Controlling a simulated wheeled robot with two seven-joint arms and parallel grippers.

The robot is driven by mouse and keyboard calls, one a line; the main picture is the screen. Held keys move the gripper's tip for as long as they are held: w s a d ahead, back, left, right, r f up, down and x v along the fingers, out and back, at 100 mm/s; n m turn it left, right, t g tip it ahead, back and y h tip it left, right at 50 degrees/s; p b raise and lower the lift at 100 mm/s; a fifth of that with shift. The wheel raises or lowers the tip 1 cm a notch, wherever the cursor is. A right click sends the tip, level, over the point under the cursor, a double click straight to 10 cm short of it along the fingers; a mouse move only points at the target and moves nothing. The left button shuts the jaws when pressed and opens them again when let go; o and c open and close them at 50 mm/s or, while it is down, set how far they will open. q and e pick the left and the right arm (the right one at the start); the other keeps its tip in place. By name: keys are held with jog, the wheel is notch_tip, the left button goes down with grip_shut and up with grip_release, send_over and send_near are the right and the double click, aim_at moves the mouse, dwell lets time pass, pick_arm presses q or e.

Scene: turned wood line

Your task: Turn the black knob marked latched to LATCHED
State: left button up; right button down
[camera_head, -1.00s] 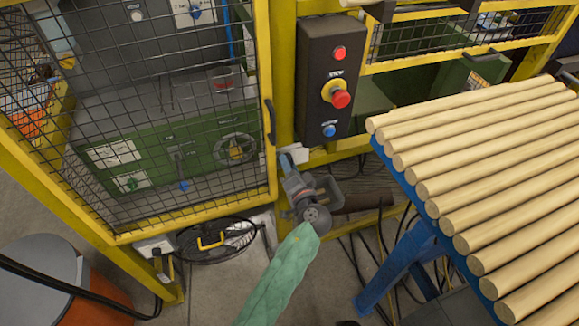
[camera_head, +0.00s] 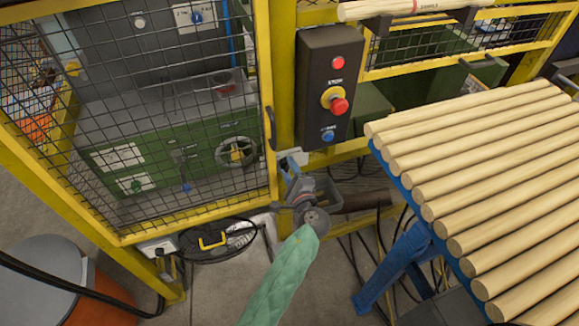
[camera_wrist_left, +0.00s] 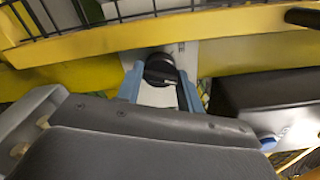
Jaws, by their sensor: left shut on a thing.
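The black knob (camera_wrist_left: 160,70) shows in the left wrist view on a pale plate fixed to the yellow frame. Its marking is not readable. The two blue fingers of my left gripper (camera_wrist_left: 159,88) stand on either side of it, and the gripper is shut on it. In the head view my left gripper (camera_head: 289,168) reaches up to the pale plate (camera_head: 297,156) beside the cage door's edge, below the black control box. The knob is hidden there behind the gripper. My right gripper is not in view.
The black control box (camera_head: 325,85) with a red stop button (camera_head: 339,105) hangs just above my gripper. The mesh cage door (camera_head: 150,130) is on the left. A blue-framed rack of wooden rods (camera_head: 480,170) stands close on the right.

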pick_arm(q)
jog(key=m+p, duration=0.1)
jog(key=m, duration=0.2)
jog(key=shift+d+p, duration=0.1)
jog(key=shift+p, duration=0.25)
jog(key=shift+f+m+p, duration=0.1)
jog(key=shift+m+p, duration=0.4)
jog(key=shift+m, duration=0.5)
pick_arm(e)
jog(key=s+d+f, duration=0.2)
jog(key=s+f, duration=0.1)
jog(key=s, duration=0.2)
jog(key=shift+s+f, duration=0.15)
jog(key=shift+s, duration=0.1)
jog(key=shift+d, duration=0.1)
pick_arm(q)
jog(key=o, duration=0.7)
jog(key=shift+b+v, duration=1.8)
jog(key=shift+v, duration=2.15)
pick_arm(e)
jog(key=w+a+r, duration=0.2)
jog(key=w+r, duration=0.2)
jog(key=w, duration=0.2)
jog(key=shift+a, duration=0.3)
